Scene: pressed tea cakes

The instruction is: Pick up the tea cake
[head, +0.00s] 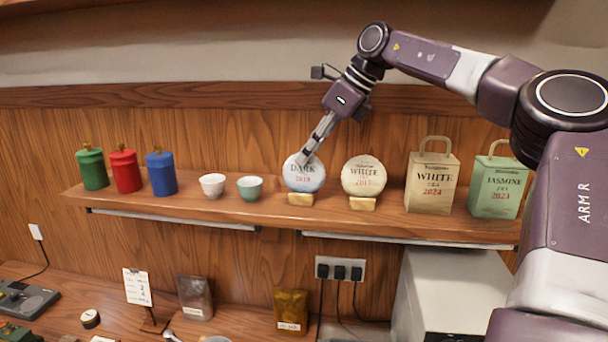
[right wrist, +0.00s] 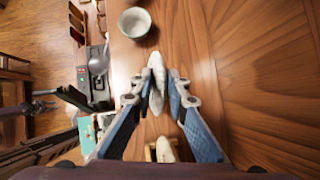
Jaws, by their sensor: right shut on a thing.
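The tea cake marked "DARK" (head: 304,180) is a round disc in pale blue and white paper. It is upright at its small wooden stand (head: 300,199) on the shelf; I cannot tell whether it is slightly clear of the stand. My right gripper (head: 310,158) comes down from above and is shut on its upper part. In the right wrist view the two fingers (right wrist: 158,92) pinch the cake (right wrist: 155,72), seen edge-on. A second tea cake, marked "WHITE" (head: 364,175), stands to the right on its own wooden stand (head: 362,203). My left gripper is out of view.
On the shelf (head: 235,213), a green cup (head: 250,188), a white cup (head: 212,185) and blue (head: 161,173), red and green canisters stand left. A beige bag (head: 432,181) and a green bag (head: 498,186) stand right. The wooden wall is close behind; space above is clear.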

